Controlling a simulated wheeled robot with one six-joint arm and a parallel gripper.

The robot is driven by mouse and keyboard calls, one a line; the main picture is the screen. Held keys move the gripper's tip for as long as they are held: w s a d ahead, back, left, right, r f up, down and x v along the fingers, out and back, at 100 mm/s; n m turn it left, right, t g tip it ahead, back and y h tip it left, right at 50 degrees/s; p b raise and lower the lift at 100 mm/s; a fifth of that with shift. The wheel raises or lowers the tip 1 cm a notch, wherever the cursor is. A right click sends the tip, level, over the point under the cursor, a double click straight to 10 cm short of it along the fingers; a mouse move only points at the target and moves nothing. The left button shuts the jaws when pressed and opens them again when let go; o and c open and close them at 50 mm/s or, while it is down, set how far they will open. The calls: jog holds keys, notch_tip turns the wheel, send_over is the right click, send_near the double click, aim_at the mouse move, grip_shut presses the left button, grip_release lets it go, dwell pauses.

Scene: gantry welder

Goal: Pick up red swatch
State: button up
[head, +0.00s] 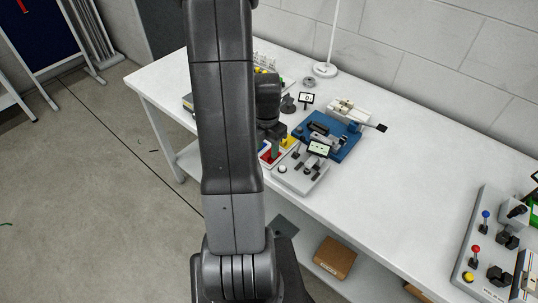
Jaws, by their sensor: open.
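A small red patch (267,154), likely the red swatch, shows just right of my arm, low in a small cluster of coloured pieces on the white table. A yellow piece (289,142) and a green piece (275,146) are close beside it. My gripper (275,134) is over this cluster, only partly visible behind my own arm. It is open; its fingertips are hard to make out. I cannot tell whether it touches the red patch. The left part of the cluster is hidden by my arm.
A grey control box with a small screen (319,149) stands close right of the cluster. A blue machine base (341,143) is behind it. A lever panel (480,235) sits at far right. The table (400,165) between is clear. A cardboard box (335,257) lies on the lower shelf.

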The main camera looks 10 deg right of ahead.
jog(key=shift+f, duration=1.3)
grip_shut()
jog(key=shift+r, duration=0.15)
